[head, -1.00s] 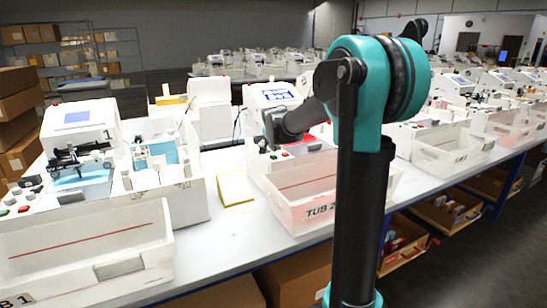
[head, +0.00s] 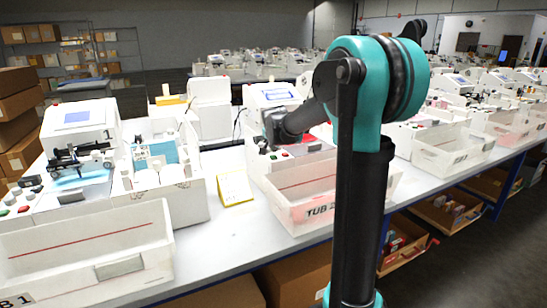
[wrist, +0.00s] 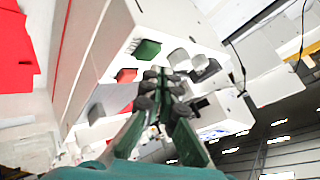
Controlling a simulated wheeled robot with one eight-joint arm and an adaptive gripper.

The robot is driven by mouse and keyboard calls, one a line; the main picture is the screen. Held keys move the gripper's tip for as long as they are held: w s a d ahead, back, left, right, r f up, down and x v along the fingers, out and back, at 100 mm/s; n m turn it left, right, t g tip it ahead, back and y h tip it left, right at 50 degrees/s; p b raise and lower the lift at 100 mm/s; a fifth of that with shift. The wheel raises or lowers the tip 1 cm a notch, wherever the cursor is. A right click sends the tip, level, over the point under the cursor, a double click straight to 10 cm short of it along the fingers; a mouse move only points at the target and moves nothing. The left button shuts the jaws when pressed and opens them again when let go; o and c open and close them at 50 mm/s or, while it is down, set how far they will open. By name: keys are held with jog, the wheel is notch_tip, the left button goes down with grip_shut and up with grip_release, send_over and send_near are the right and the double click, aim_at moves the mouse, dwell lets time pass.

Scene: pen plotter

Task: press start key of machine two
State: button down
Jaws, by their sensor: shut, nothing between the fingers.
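Machine two (head: 272,96) stands behind the tub marked "TUB 2" (head: 320,211), partly hidden by my arm. Its front panel carries a red key (head: 285,154) and dark knobs. In the wrist view, a green key (wrist: 147,50) and a red key (wrist: 126,76) sit on a white panel, with grey round knobs beside them. My gripper (wrist: 165,82) is shut and empty, its fingertips close to the keys and knobs. I cannot tell whether they touch anything. In the head view the dark end of my arm is over the machine's front, and the fingertips are hard to make out.
Machine one (head: 80,120) and its tub (head: 90,240) stand at the left. More machines and tubs line the table at the right. A red sheet (wrist: 15,55) shows in the wrist view.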

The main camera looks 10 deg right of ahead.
aim_at(274, 157)
jog(key=shift+f, duration=0.15)
dwell(0.4)
jog(key=shift+f, duration=0.3)
jog(key=shift+f, duration=0.4)
dwell(0.8)
jog(key=shift+r, duration=0.85)
jog(key=shift+r, duration=0.1)
jog(key=shift+r, duration=2.4)
jog(key=shift+s, duration=0.15)
